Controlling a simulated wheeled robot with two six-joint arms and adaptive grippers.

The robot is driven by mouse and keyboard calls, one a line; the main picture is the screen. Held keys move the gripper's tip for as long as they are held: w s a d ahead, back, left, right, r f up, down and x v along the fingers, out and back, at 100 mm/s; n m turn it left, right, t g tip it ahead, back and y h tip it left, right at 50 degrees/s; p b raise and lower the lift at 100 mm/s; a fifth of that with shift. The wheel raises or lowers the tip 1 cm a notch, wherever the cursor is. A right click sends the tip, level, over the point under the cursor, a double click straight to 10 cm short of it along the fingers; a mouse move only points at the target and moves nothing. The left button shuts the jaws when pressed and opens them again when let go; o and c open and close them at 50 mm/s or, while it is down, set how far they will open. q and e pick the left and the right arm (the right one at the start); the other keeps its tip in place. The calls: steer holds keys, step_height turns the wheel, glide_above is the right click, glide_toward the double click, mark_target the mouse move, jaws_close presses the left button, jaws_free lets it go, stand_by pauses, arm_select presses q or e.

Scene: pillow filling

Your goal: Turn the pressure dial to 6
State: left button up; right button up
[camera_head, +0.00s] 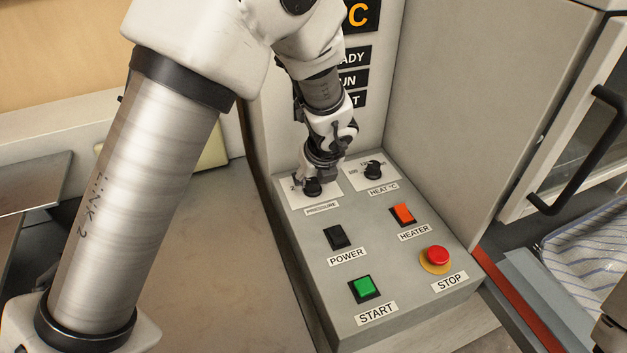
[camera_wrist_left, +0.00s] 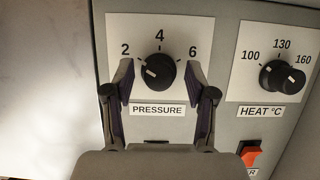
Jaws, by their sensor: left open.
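The pressure dial (camera_wrist_left: 158,71) is a round black knob on a white plate marked 2, 4 and 6. Its white mark lies on the knob's left side, toward the 2 side. My left gripper (camera_wrist_left: 159,67) is open, with one finger on each side of the dial and a visible gap to it on both sides. In the head view, my left gripper (camera_head: 318,178) reaches down over the pressure dial (camera_head: 312,187) and partly hides its scale.
The heat dial (camera_head: 373,170) sits close to the right of the pressure dial. Below are the black power switch (camera_head: 338,237), orange heater switch (camera_head: 403,214), green start button (camera_head: 365,289) and red stop button (camera_head: 437,257). The upright display housing (camera_head: 269,116) stands behind.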

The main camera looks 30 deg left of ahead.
arm_select(q)
steer(key=shift+s+d+r, duration=0.1)
steer(key=shift+s+r, duration=0.05)
steer(key=shift+r, duration=0.05)
jaws_close()
